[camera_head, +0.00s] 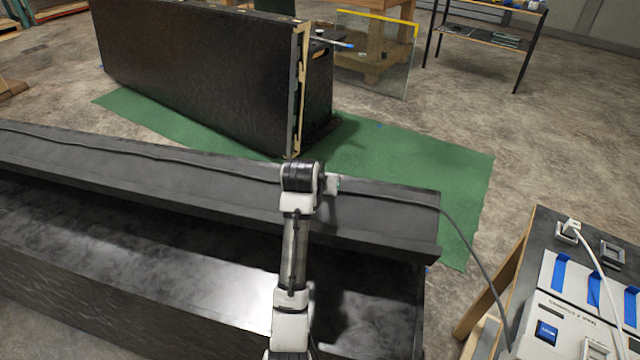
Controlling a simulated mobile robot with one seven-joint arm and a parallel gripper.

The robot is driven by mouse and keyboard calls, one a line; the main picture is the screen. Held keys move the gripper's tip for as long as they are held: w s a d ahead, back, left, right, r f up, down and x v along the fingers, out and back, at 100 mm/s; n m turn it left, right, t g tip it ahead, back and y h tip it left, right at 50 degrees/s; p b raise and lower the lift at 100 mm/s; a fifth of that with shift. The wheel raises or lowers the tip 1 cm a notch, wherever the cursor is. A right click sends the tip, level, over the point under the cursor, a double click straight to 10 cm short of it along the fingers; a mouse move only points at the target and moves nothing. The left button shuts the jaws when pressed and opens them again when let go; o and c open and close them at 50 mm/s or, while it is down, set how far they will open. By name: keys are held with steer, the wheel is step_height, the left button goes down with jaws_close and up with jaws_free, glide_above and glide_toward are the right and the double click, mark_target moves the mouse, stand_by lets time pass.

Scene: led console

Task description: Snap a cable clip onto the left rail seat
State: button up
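A long black console (120,270) crosses the left and middle of the view, with a raised ledge along its far side. A dark cable (180,159) lies along that ledge and leaves its right end. My arm reaches over the console, and the white end part of my arm (332,184) is over the ledge, close to the cable. The fingers cannot be made out, so I cannot tell whether they are open or hold anything. I cannot clearly identify a cable clip or the left rail seat.
At lower right, a bench (540,235) carries a white panel (575,290) with blue strips, several grey square parts and a white cable (597,262). A large black cabinet (190,75) stands on a green mat (420,170) behind the console. A glass pane (365,65) stands beyond.

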steer(key=shift+f, duration=0.3)
steer(key=shift+w, duration=0.1)
stand_by(0.4)
steer(key=o, duration=1)
steer(key=shift+r, duration=0.1)
steer(key=b+v, duration=0.1)
steer(key=v, duration=1.2)
steer(key=shift+s+r, duration=0.25)
steer(key=shift+r, duration=0.05)
